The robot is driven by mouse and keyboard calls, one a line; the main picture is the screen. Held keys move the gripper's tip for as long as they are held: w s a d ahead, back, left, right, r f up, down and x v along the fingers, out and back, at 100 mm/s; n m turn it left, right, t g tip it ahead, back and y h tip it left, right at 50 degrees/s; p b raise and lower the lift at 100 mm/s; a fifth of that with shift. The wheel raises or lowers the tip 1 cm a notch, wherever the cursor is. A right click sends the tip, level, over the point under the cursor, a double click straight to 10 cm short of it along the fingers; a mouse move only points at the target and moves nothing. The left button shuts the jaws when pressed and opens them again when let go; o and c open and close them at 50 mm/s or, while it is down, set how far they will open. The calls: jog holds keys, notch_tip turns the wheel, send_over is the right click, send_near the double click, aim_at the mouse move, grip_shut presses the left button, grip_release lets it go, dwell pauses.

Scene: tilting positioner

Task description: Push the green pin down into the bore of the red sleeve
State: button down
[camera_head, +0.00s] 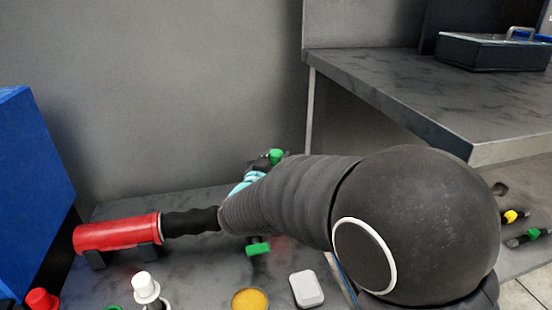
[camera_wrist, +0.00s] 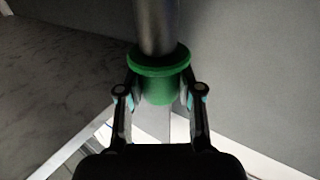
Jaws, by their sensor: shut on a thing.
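My gripper (camera_wrist: 160,82) is shut on the green pin (camera_wrist: 160,88) in the wrist view. Its fingers are on both sides of the green flanged head, and a grey metal shaft runs away from the gripper past the top of the picture. In the head view my arm hides most of the gripper; only teal and dark parts show behind it, with a green piece beside them. A red cylinder (camera_head: 115,232) lies on its side in a dark cradle, with a black ribbed part at its right end. I cannot tell whether it is the sleeve. No bore shows.
A smaller red object (camera_head: 42,300) and a white knobbed object (camera_head: 146,287) stand at front left. A yellow disc (camera_head: 250,299), a white block (camera_head: 306,289) and a green piece (camera_head: 258,248) are near my arm. A blue box (camera_head: 35,180) rises at left; a grey bench (camera_head: 430,105) is at right.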

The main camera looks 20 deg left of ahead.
jog(key=shift+f+b, duration=1.65)
jog(key=shift+f, duration=0.75)
jog(key=c, duration=0.8)
grip_release()
jog(key=shift+o, duration=0.6)
jog(key=shift+f, duration=0.15)
jog(key=s, duration=1.2)
jog(key=shift+a, duration=0.2)
